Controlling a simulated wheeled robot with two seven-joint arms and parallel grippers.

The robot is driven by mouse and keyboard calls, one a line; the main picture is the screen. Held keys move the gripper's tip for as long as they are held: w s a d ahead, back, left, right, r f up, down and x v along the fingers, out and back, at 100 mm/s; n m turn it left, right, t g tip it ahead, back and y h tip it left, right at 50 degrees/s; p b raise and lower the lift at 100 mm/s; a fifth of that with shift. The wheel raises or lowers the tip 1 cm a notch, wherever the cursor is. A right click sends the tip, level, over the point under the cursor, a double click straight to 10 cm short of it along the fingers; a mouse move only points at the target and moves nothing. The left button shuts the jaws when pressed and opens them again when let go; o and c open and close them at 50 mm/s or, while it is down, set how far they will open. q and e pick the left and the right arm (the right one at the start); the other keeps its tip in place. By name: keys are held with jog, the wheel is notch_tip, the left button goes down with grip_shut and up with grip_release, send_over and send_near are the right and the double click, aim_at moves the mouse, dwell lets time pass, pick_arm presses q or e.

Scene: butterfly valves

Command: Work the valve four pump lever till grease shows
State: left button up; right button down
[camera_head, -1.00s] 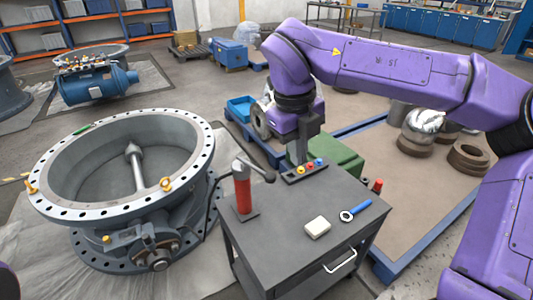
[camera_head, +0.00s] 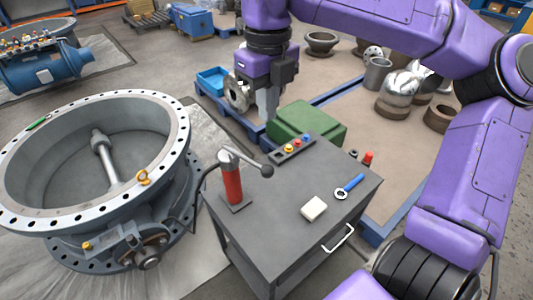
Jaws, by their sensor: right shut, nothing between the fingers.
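The red grease pump (camera_head: 232,184) stands upright on the left part of the grey cart top. Its grey lever (camera_head: 248,163) reaches out to the right and ends in a dark ball knob (camera_head: 267,171). A dark hose runs from the pump to the large grey butterfly valve (camera_head: 98,158) at left. I cannot read a number on the valve, and no grease is visible. My right gripper (camera_head: 268,116) points down, shut and empty, above and beyond the knob, apart from the lever. My left gripper is out of view.
The grey cart (camera_head: 265,235) also carries a white block (camera_head: 314,208), a blue-handled tool (camera_head: 350,186) and a strip of coloured caps (camera_head: 292,150). A green case (camera_head: 307,124) lies behind the cart. A blue valve (camera_head: 45,68) stands far left.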

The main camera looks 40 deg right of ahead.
aim_at(267, 166)
notch_tip(267, 166, down, 13)
jog(key=shift+p, duration=0.65)
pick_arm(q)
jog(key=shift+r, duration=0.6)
